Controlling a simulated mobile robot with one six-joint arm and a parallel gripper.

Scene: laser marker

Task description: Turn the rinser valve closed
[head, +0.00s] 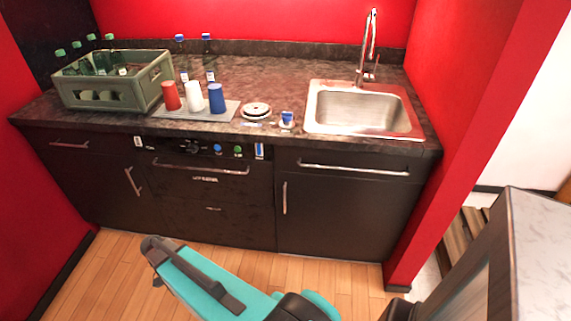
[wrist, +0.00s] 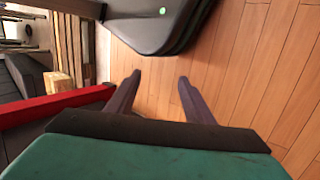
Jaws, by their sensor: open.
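A small fitting with a blue top (head: 287,118), which looks like the rinser valve, sits at the counter's front edge, left of the sink. The round metal rinser (head: 256,109) is just to its left. The blue top is too small to tell which way it is turned. My gripper (wrist: 159,82) is open in the wrist view, with two dark fingers apart and nothing between them. It points over the wooden floor, away from the counter. Neither the rinser nor the blue-topped fitting shows in the wrist view.
A sink (head: 362,108) with a tall faucet (head: 367,50) is at right. Red, white and blue cups stand on a grey mat (head: 225,113); a green crate (head: 152,84) holds bottles. Knobs (head: 238,150) and drawer handles line the front. A grey-topped counter (head: 545,235) stands at right.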

